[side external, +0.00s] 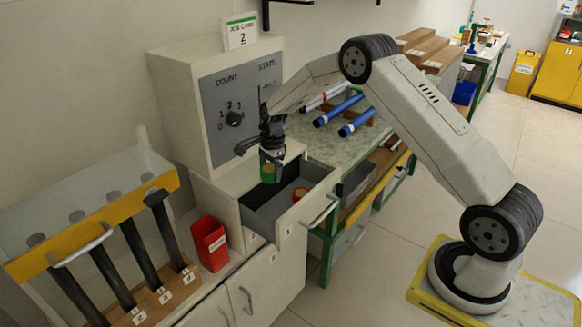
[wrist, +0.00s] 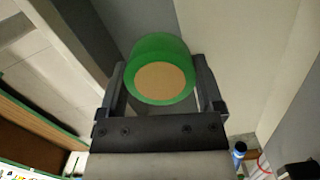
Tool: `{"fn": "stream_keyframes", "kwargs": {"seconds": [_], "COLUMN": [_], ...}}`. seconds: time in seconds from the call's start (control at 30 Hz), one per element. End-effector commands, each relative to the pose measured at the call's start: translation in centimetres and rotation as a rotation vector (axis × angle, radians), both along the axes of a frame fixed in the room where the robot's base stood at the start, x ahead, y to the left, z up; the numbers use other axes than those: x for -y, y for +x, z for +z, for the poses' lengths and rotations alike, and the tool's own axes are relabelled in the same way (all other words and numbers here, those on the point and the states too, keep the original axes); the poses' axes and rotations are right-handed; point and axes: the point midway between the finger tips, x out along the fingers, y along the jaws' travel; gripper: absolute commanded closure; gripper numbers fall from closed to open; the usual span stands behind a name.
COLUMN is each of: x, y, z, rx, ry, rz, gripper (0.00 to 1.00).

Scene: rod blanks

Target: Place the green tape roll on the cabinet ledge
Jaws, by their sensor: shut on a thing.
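My gripper (side external: 270,158) points down above the open grey drawer (side external: 268,218) and is shut on the green tape roll (side external: 267,174). In the wrist view the green tape roll (wrist: 149,48), with a tan core face, sits between the two fingers of my gripper (wrist: 160,82). The roll appears over the back part of the drawer; its exact height above the drawer floor is hard to tell. The pale cabinet ledge (side external: 232,181) lies behind the drawer, at the foot of the grey control panel (side external: 238,105). Part of the ledge is hidden by my gripper and the roll.
A small brown-orange item (side external: 299,194) is in the drawer. A red bin (side external: 210,243) stands left of the drawer. A rack with dark rods (side external: 120,255) is at lower left. Blue rods (side external: 340,108) lie on the bench at right. A lever sticks out from the panel.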

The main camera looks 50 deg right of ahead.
Motion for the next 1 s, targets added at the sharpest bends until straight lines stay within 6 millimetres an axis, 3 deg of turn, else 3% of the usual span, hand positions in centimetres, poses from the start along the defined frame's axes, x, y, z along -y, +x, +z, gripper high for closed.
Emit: {"fn": "stream_keyframes", "kwargs": {"seconds": [0.3, 1.0], "x": [0.0, 0.0], "y": [2.7, 4.5], "z": [-0.1, -0.1], "rx": [0.001, 0.001], "ry": [0.0, 0.0], "rz": [0.0, -0.001], "gripper": [0.72, 0.72]}}
